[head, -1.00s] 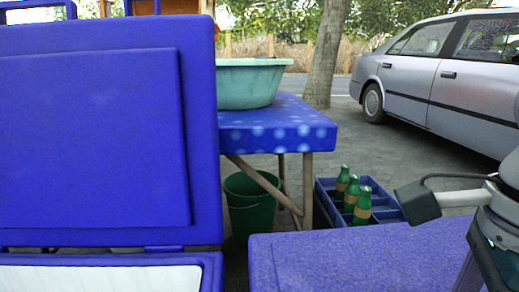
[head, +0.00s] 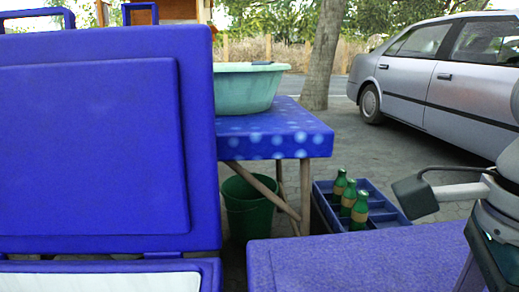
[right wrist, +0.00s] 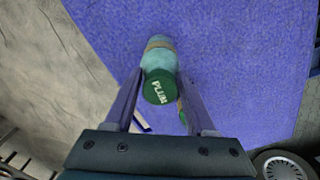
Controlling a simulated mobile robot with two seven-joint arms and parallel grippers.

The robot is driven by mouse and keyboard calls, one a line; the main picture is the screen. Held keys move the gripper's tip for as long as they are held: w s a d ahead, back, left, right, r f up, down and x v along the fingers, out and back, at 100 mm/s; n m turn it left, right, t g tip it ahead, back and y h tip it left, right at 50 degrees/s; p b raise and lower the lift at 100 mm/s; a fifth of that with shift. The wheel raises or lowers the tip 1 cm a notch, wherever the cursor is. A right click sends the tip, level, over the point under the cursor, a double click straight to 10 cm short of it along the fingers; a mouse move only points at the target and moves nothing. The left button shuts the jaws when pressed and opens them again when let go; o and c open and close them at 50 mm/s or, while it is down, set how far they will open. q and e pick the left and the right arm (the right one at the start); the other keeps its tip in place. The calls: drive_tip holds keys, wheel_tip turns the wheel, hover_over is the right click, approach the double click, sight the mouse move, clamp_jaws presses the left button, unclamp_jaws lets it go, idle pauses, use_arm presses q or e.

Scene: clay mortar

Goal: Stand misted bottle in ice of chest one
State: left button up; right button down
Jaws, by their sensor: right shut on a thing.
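The cap end faces the wrist camera, and the bottle is over a blue surface. In the head view a blue chest with its lid raised (head: 95,145) fills the left; only a strip of its white part (head: 100,282) shows at the bottom edge, and no ice is seen. A second blue chest (head: 350,268), its top closed, is at the lower right. I cannot tell which is chest one. My left gripper is out of view.
A blue dotted table (head: 275,135) carries a teal basin (head: 247,88); a green bucket (head: 248,208) stands beneath. A blue crate (head: 385,212) with green bottles (head: 347,198) stands on the ground behind the closed chest. A silver car (head: 440,75) is parked beyond.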

wheel_tip(320, 180, up, 17)
drive_tip(key=p, duration=1.2)
drive_tip(key=shift+f, duration=0.15)
